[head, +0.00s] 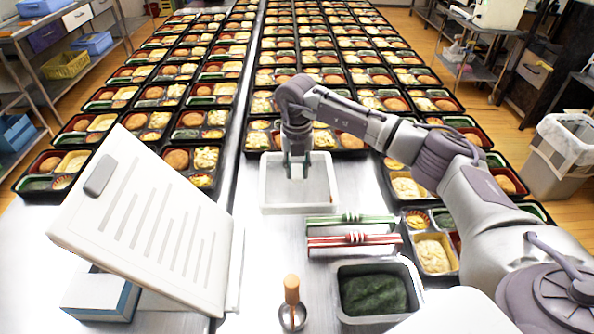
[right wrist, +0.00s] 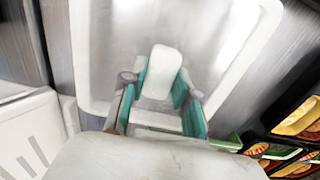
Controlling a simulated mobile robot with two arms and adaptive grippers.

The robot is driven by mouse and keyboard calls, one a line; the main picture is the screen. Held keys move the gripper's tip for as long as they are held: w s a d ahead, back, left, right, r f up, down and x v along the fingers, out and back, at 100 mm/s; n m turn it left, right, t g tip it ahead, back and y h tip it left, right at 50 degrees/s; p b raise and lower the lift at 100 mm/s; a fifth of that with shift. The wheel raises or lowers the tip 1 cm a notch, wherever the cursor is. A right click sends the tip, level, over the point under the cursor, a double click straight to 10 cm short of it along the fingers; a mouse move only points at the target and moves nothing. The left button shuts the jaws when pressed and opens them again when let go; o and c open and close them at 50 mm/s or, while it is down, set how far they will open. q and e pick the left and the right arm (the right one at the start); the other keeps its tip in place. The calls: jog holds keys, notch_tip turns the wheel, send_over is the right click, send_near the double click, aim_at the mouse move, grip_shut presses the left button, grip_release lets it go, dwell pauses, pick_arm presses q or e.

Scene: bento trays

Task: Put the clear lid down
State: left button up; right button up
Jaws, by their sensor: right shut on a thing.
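The clear lid (head: 318,182) shows in the head view as a rectangle with a whitish rim and a greyish see-through middle, over the steel table. In the right wrist view the lid (right wrist: 215,60) fills the upper middle, with metal visible through it. My right gripper (head: 297,168) points down at the lid's middle. In the right wrist view the teal fingers of the gripper (right wrist: 160,100) are shut on a white knob (right wrist: 162,68). I cannot tell whether the lid touches the table. My left gripper is out of view.
Green and red wrapped bundles (head: 352,238) lie just in front of the lid. A tub of dark green food (head: 375,295) and a wooden-handled tool (head: 292,295) are nearer. A white slotted panel (head: 150,225) leans at left. Rows of filled bento trays (head: 348,142) stand behind.

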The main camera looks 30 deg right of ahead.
aim_at(297, 170)
jog(key=shift+f, duration=0.8)
jog(key=shift+f, duration=0.1)
jog(key=o, duration=0.9)
jog(key=shift+f, duration=0.1)
jog(key=shift+r, duration=0.55)
notch_tip(297, 170, up, 11)
jog(key=b, duration=0.2)
jog(key=shift+r, duration=0.2)
